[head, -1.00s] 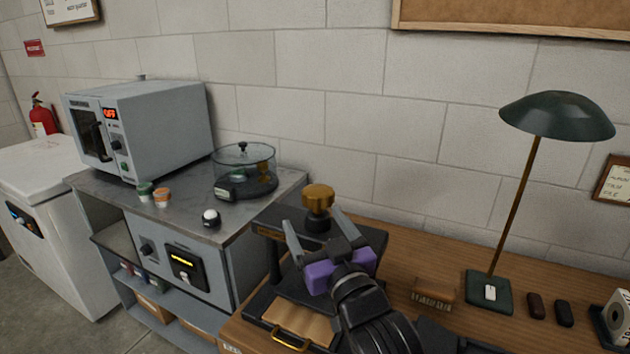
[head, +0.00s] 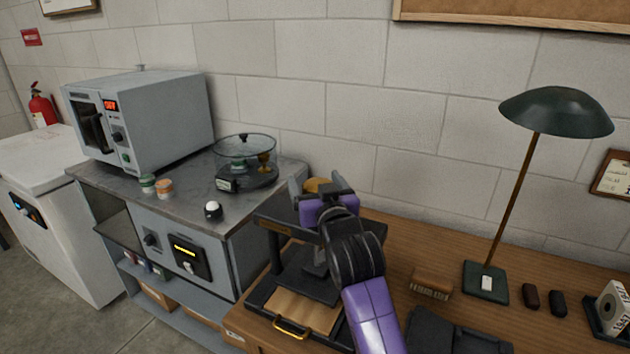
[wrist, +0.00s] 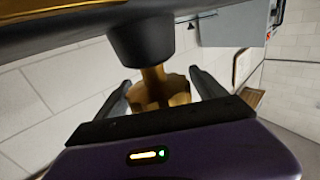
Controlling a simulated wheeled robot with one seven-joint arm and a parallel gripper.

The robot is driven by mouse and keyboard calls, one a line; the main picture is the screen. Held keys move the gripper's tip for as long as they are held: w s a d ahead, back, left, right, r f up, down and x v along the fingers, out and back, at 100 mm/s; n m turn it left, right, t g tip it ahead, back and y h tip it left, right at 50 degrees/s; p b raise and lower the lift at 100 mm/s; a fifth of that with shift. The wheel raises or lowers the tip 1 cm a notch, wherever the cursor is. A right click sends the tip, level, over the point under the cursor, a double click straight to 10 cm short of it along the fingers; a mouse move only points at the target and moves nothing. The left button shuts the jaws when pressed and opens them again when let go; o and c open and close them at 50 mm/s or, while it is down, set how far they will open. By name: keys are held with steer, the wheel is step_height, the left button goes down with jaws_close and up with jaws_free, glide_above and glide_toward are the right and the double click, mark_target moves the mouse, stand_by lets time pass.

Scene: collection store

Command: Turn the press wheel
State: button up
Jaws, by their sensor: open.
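The brass press wheel (head: 315,185) sits on top of the dark book press (head: 270,295) on the wooden desk. It is partly hidden behind my gripper (head: 314,190) in the head view. In the wrist view the lobed wheel (wrist: 158,93) shows on its short shaft below a dark collar. My gripper (wrist: 160,88) is open, with one finger on each side of the wheel. Small gaps seem to show between fingers and wheel, but I cannot tell whether either touches. A tan sheet or board lies in the press, with a brass handle at its front.
A grey bench (head: 240,212) with an oven (head: 150,115) and a glass-domed device (head: 246,165) stands left of the press. A green lamp (head: 556,112) and a brush (head: 431,285) are on the desk to the right. The wall is close behind.

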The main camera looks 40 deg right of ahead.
steer(key=c, duration=1.4)
steer(key=shift+o, duration=0.2)
steer(key=shift+f+h+b, duration=0.1)
steer(key=shift+h+b, duration=0.2)
steer(key=shift+b, duration=0.1)
steer(key=shift+d+f+m+g+h+b, duration=0.1)
steer(key=shift+m+g+h+b, duration=0.4)
steer(key=shift+m+b, duration=0.25)
steer(key=m+g+h+b, duration=0.1)
steer(key=b, duration=0.1)
steer(key=m+g+h+b, duration=0.1)
steer(key=b, duration=0.1)
steer(key=m+g+h+b, duration=0.1)
steer(key=g+h+b, duration=0.1)
steer(key=shift+s+d+f+m, duration=0.15)
steer(key=shift+s+d+m, duration=0.1)
steer(key=shift+s+d, duration=0.1)
steer(key=m+g+h+b, duration=0.1)
steer(key=g, duration=0.1)
steer(key=m+g+h+b, duration=0.1)
steer(key=g+b, duration=0.1)
steer(key=s+m+g+b, duration=0.1)
steer(key=m+g+b, duration=0.1)
steer(key=shift+d+r+h, duration=0.25)
steer(key=shift+d+h, duration=0.05)
steer(key=shift+h, duration=0.1)
steer(key=shift+g, duration=0.3)
